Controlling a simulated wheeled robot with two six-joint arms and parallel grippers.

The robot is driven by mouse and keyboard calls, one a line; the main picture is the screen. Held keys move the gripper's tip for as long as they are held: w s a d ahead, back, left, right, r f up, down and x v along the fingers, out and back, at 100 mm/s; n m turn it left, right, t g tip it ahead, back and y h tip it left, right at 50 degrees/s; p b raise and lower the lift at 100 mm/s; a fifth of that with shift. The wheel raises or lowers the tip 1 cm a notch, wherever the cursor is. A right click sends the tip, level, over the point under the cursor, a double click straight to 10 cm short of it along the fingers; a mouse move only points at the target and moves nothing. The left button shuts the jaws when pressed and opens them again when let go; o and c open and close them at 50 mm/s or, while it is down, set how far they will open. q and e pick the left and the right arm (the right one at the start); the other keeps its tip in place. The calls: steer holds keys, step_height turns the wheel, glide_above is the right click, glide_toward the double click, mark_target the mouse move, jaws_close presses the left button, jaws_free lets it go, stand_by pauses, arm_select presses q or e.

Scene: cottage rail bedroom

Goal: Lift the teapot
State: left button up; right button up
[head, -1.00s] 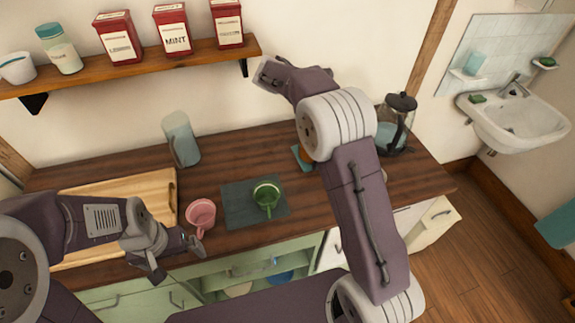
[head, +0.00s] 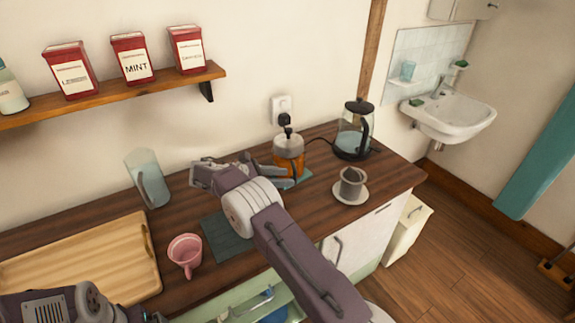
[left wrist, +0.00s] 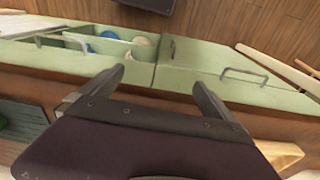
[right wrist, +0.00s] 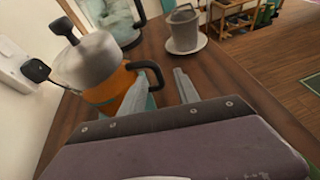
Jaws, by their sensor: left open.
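In the head view the right arm hides part of this area. My left gripper (left wrist: 152,85) is open and empty over the counter's front edge.
A grey strainer on a white saucer (head: 350,196) stands right of the teapot, a glass kettle (head: 352,132) behind it. A glass pitcher (head: 148,178), pink cup (head: 185,253) and wooden tray (head: 148,268) are left. A plug (head: 284,120) sits in the wall behind.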

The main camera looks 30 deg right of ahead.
steer(key=x, duration=0.8)
steer(key=shift+w+f, duration=0.1)
steer(key=shift+w, duration=0.05)
jaws_close()
stand_by(1.1)
